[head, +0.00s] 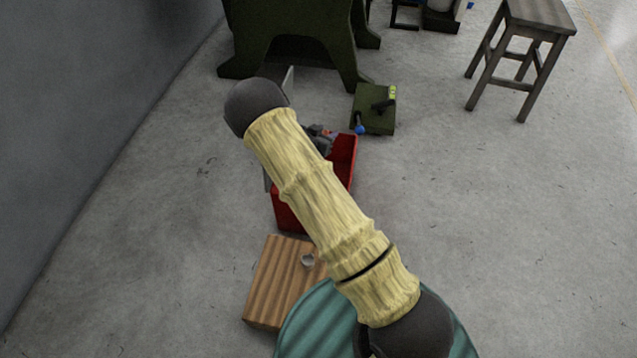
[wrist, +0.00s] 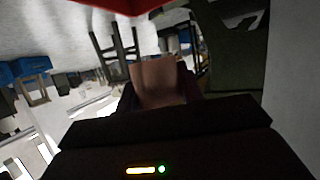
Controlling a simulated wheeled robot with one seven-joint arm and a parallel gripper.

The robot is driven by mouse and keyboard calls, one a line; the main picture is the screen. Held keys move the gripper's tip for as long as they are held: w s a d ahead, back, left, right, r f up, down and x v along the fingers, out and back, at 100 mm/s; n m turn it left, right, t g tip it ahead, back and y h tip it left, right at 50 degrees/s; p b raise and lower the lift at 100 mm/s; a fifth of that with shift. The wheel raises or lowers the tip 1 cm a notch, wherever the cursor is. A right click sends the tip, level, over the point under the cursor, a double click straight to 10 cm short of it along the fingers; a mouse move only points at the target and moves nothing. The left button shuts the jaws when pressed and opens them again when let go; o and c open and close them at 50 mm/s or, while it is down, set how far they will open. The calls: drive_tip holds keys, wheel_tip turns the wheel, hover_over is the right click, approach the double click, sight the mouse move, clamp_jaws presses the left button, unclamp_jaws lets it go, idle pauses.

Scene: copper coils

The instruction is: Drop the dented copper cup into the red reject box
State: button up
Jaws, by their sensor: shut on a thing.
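The copper cup (wrist: 155,82) shows in the wrist view as a brownish shape between the two dark fingers of my gripper (wrist: 157,98), which is shut on it. Its dent cannot be made out. The red reject box (head: 288,214) stands on the floor in the head view, partly hidden behind my arm. My gripper (head: 320,139) is over or at the far part of this box in that view; its exact height is unclear. A red surface, likely the box, crosses the top of the wrist view (wrist: 120,4).
A striped wooden block (head: 270,285) with a small grey round thing (head: 307,260) on it stands nearer than the box. A green machine base (head: 295,40) and a small green case (head: 373,118) lie beyond. A stool (head: 525,50) stands right. Floor on the right is clear.

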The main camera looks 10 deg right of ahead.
wheel_tip(320, 180, down, 5)
drive_tip(key=b, duration=0.4)
drive_tip(key=o, duration=1.1)
drive_tip(key=shift+f, duration=0.1)
drive_tip(key=shift+c, duration=0.2)
drive_tip(key=shift+d, duration=0.1)
drive_tip(key=p+v, duration=0.8)
drive_tip(key=v, duration=0.9)
drive_tip(key=shift+r, duration=0.25)
